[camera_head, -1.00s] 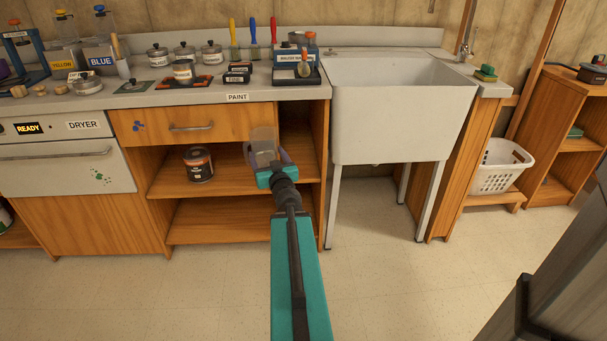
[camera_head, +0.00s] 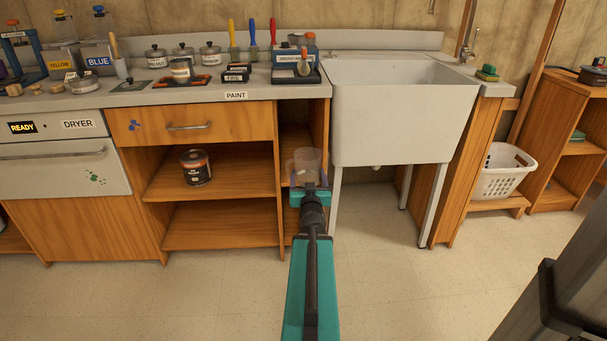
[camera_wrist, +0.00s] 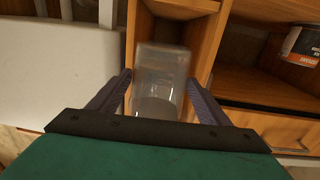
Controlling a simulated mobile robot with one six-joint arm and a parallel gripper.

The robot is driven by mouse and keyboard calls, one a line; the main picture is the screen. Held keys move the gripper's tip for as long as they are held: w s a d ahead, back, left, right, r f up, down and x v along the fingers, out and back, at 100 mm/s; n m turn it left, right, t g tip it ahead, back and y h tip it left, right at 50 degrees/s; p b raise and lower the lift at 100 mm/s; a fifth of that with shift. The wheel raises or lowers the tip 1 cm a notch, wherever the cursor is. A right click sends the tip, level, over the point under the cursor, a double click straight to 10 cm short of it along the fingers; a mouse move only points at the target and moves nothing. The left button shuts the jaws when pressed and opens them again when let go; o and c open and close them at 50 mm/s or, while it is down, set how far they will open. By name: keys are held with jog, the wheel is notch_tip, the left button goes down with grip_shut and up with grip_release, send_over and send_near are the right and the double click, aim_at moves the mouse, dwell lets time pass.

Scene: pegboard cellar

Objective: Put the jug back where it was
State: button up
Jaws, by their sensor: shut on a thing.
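A clear, see-through jug (camera_head: 307,163) is held at the end of my arm, in front of the narrow open cubby at the right end of the wooden cabinet. My gripper (camera_head: 309,186) is shut on the jug. In the wrist view the jug (camera_wrist: 160,82) sits between the two fingers of my gripper (camera_wrist: 162,95), with the cubby's wooden side walls to either side beyond it. I cannot tell whether the jug touches a shelf. The narrow cubby (camera_head: 294,139) is partly hidden behind the jug and my arm.
A dark can (camera_head: 196,167) stands on the wide shelf left of the cubby; it also shows in the wrist view (camera_wrist: 303,45). A white sink (camera_head: 400,110) stands close on the right. The counter (camera_head: 215,93) above holds several jars and tools. The floor in front is clear.

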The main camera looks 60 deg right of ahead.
jog(key=shift+d, duration=0.2)
dwell(0.3)
jog(key=f+b+x, duration=0.2)
jog(key=b+x, duration=0.4)
jog(key=x, duration=1.3)
jog(key=shift+w, duration=0.45)
jog(key=shift+a+f, duration=0.1)
jog(key=shift+f, duration=0.05)
jog(key=shift+f+b, duration=0.55)
jog(key=shift+f, duration=0.1)
jog(key=shift+w+f+b, duration=0.1)
jog(key=shift+f+b, duration=0.9)
jog(key=shift+f, duration=0.5)
jog(key=shift+f, duration=0.25)
jog(key=o, duration=1.3)
